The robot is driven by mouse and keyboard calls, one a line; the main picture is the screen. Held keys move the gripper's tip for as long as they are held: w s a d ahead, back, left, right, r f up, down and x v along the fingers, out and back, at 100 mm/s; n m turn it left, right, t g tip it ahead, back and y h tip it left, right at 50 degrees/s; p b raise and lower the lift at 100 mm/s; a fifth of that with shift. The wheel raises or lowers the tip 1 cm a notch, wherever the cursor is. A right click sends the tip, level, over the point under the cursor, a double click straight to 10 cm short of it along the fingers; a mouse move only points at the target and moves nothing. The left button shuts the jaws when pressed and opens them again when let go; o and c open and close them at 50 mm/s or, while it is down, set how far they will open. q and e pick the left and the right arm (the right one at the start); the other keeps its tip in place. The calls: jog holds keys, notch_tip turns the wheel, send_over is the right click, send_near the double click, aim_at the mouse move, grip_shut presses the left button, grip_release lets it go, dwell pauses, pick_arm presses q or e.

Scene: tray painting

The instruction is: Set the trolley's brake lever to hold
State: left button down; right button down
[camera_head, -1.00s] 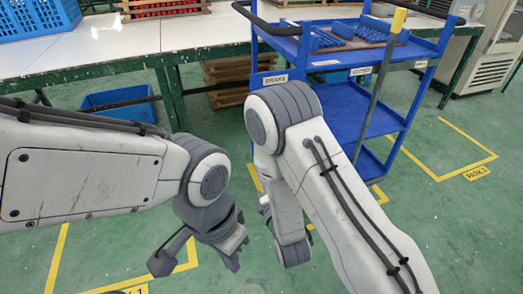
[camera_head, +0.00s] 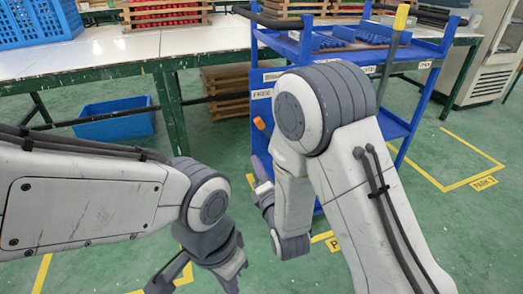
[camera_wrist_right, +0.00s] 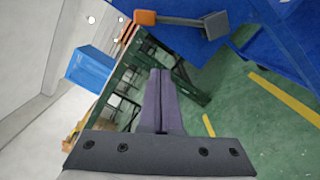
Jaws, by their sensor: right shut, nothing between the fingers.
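The blue trolley (camera_head: 433,88) stands beyond my right arm, with a small FREE label (camera_head: 262,94) on its near left side. The brake lever's orange tip (camera_head: 259,123) shows beside that side, below the label. In the right wrist view the lever is a grey bar with an orange end (camera_wrist_right: 145,17), beside the blue trolley frame. My right gripper (camera_wrist_right: 160,72) is shut and empty, its fingertips apart from the lever in that picture. In the head view it (camera_head: 262,166) is below the orange tip. My left gripper (camera_head: 198,282) is open and empty, low over the floor.
A white-topped table (camera_head: 120,50) with a green frame runs along the back. A blue bin (camera_head: 118,118) sits beneath it. A yellow-topped pole (camera_head: 401,17) stands at the trolley's right. Green floor with yellow lines (camera_head: 440,180) is open at right.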

aim_at(267, 133)
jog(key=w, duration=0.2)
jog(key=w+r+b, duration=0.1)
jog(key=w, duration=0.5)
jog(key=shift+d+r, duration=0.3)
jog(key=shift+r, duration=0.1)
jog(key=shift+w+d+r+b, duration=0.2)
jog(key=shift+d+r+b, duration=0.05)
jog(key=shift+d+b, duration=0.05)
